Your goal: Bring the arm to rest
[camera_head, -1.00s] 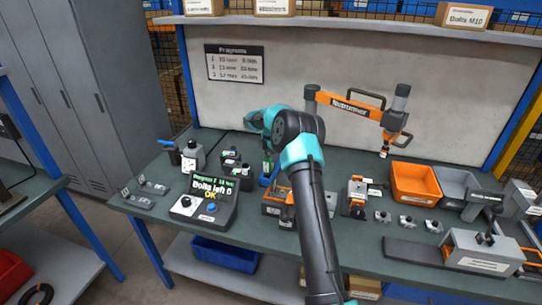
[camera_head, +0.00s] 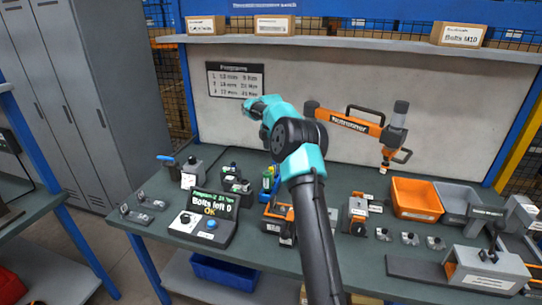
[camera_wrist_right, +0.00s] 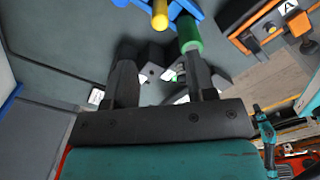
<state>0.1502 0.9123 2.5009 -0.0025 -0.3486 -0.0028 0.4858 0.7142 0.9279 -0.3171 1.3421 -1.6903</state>
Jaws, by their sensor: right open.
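My right arm reaches up over the bench in the head view, with its teal wrist (camera_head: 262,106) in front of the back panel; its fingers are hidden there. In the right wrist view my right gripper (camera_wrist_right: 160,80) is open, its two dark fingers apart with nothing held between them. A blue holder (camera_wrist_right: 180,8) with a yellow piece (camera_wrist_right: 160,14) and a green piece (camera_wrist_right: 188,34) lies beyond the fingertips. The green piece lines up with one finger; I cannot tell the gap from this view. My left gripper is not in view.
An orange nutrunner arm (camera_head: 350,121) stands to the right of my wrist. A shelf (camera_head: 350,42) runs above the back panel.

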